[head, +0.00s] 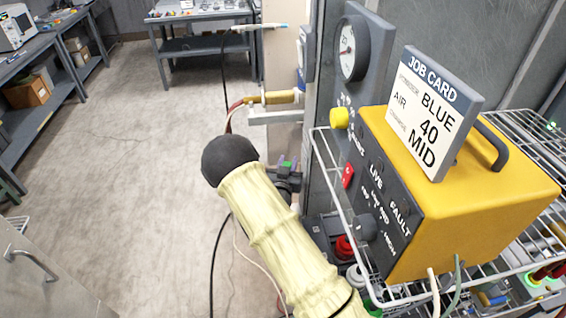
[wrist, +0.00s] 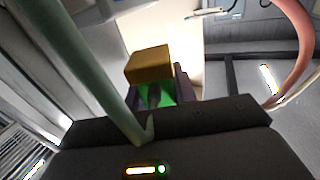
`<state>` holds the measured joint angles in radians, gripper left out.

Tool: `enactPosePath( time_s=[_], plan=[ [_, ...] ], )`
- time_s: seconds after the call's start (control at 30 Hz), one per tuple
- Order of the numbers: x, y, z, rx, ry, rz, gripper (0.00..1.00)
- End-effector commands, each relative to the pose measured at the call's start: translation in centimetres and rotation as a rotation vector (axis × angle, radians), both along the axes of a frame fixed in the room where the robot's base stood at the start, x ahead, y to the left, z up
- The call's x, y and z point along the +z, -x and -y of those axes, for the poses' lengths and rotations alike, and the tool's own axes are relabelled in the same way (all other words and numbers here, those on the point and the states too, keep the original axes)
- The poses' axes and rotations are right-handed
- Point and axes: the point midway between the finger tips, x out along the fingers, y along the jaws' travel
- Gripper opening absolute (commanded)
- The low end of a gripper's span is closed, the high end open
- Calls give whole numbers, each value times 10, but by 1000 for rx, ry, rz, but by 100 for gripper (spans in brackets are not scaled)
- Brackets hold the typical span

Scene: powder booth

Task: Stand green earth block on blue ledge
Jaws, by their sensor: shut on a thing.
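My gripper (head: 287,178) shows past the end of my pale sleeved arm in the head view, beside the grey cabinet. It is shut on the green earth block (wrist: 160,92), which shows green between the fingers in the wrist view. A mustard-brown boxy piece (wrist: 148,63) sits just beyond the green; I cannot tell whether it is part of the block. In the head view only a small green bit of the block (head: 283,162) shows at the fingers. I cannot make out the blue ledge clearly in either view.
A yellow control box (head: 480,195) with a job card (head: 432,112) reading BLUE, AIR, 40, MID stands on a wire shelf (head: 530,125) at right. A green hose (wrist: 85,75) crosses close before the wrist camera. A pinkish hose (wrist: 300,45) curves at right. Open floor lies left.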

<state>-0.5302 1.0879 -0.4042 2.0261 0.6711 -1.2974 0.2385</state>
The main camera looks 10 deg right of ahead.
Motion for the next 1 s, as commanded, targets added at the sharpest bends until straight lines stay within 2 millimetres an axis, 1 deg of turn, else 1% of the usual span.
enactPosePath(
  time_s=[0.27, 0.33, 0.6, 0.77, 1.0],
  plan=[
    [-1, 0, 16, -1, 1, -1, 9],
    [-8, 0, 17, 0, 0, -1, 9],
    [-24, 1, 18, -4, 0, -3, 9],
    [-28, 1, 19, -6, -1, -5, 9],
    [-28, 1, 19, -7, -1, -7, 9]
  ],
)
